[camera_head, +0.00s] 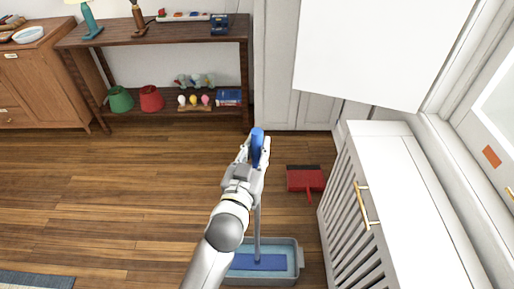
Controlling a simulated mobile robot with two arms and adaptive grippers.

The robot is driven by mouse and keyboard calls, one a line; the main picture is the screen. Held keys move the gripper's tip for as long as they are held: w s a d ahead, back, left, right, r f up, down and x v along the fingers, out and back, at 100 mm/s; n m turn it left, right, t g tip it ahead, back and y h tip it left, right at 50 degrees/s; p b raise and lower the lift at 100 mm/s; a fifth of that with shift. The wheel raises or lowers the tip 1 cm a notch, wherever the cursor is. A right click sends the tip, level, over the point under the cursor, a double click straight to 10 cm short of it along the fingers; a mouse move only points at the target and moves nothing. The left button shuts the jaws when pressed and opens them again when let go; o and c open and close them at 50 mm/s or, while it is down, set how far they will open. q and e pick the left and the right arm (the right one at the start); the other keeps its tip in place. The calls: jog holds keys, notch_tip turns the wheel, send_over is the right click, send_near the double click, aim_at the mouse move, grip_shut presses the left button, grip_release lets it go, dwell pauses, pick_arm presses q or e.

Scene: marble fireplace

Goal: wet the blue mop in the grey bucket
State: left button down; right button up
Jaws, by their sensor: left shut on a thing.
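The mop has a blue handle top (257,147), a grey pole (258,225) and a flat blue head (258,262). My left gripper (257,155) is shut on the mop near the top of its handle. The mop stands nearly upright. Its head shows inside the rim of the grey bucket (293,250), a low rectangular tub on the floor. I cannot tell whether the head touches the bottom. My left arm hides the bucket's left side. My right gripper is not in view.
A red dustpan (305,179) lies on the floor right of the gripper. A white slatted cabinet (400,190) stands close on the right. A wooden console table (150,32) stands at the back. The wooden floor (110,190) is clear at left, with a rug (35,281) at bottom left.

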pick_arm(q)
jog(key=shift+f, duration=0.2)
dwell(0.4)
jog(key=shift+f+b, duration=0.3)
jog(key=shift+b, duration=0.1)
dwell(0.7)
notch_tip(320, 180, up, 19)
jog(key=p, duration=1.8)
jog(key=shift+p, duration=0.4)
